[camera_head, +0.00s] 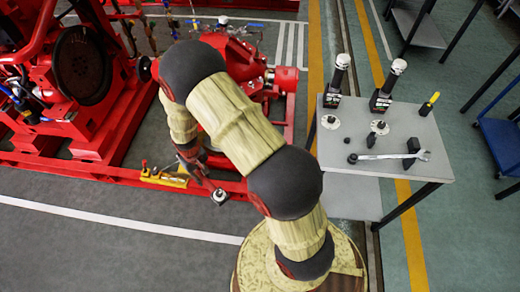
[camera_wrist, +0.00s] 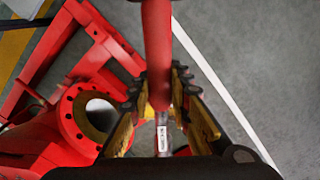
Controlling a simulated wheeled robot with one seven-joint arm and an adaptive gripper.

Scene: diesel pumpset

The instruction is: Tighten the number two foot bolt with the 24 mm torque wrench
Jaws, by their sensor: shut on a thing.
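My gripper (camera_wrist: 160,115) is shut on a red-handled tool (camera_wrist: 157,50) with a silver shaft, and the jaws show on both sides of it. It appears to be the torque wrench; its size marking is too small to read. A yellow piece (camera_head: 166,179) with small dark and red parts lies along the skid edge, left of the tool. I cannot tell which foot bolt is number two.
A grey table (camera_head: 350,185) at right holds two black devices with white tops (camera_head: 335,80) (camera_head: 388,85), a silver wrench (camera_head: 390,156), small round parts and a yellow-handled item (camera_head: 429,103). The red engine (camera_head: 85,70) stands at left. Front floor is clear.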

